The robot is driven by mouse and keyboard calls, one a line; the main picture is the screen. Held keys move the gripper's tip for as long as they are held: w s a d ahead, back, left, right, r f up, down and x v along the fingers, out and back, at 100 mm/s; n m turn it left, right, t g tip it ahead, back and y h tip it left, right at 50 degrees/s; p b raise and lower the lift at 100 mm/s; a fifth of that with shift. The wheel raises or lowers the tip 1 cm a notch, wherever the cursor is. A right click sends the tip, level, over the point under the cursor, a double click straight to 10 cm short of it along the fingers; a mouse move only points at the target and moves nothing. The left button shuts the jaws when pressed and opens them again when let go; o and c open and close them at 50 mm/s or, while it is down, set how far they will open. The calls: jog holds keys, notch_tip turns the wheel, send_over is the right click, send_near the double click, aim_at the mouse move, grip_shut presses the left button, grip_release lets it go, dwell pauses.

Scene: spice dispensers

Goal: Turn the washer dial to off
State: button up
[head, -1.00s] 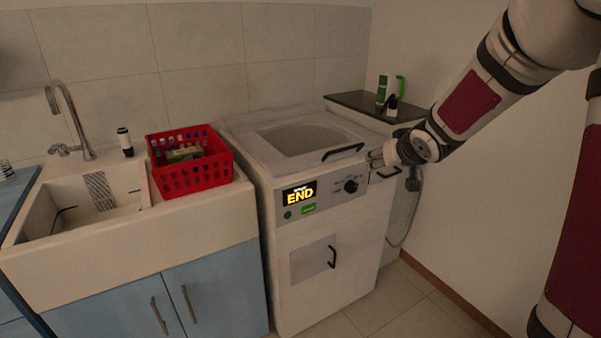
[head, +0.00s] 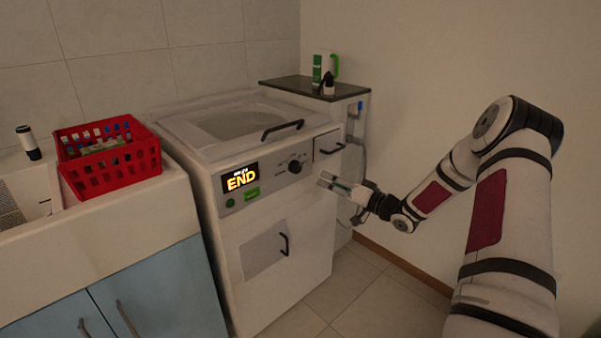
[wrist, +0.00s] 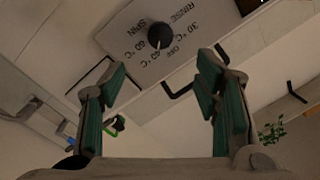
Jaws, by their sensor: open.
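The washer (head: 270,235) is a white top-loading machine with a front control panel. Its black dial (head: 295,167) sits on the right of the panel, beside a display (head: 240,179) reading END. In the wrist view the dial (wrist: 160,35) appears above and between my fingertips, ringed by the labels SPIN, RINSE, 30, 40, 60 and OFF.
A black bar handle (head: 282,129) juts from the washer's top edge, and another handle (head: 284,245) from its lower door. A dark-topped cabinet (head: 300,90) with bottles stands behind right. A red basket (head: 112,170) sits on the counter at left. Floor in front is clear.

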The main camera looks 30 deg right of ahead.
aim_at(298, 168)
jog(key=b+x, duration=0.2)
jog(key=x, duration=1.1)
jog(key=shift+c, duration=0.6)
jog(key=c, duration=1)
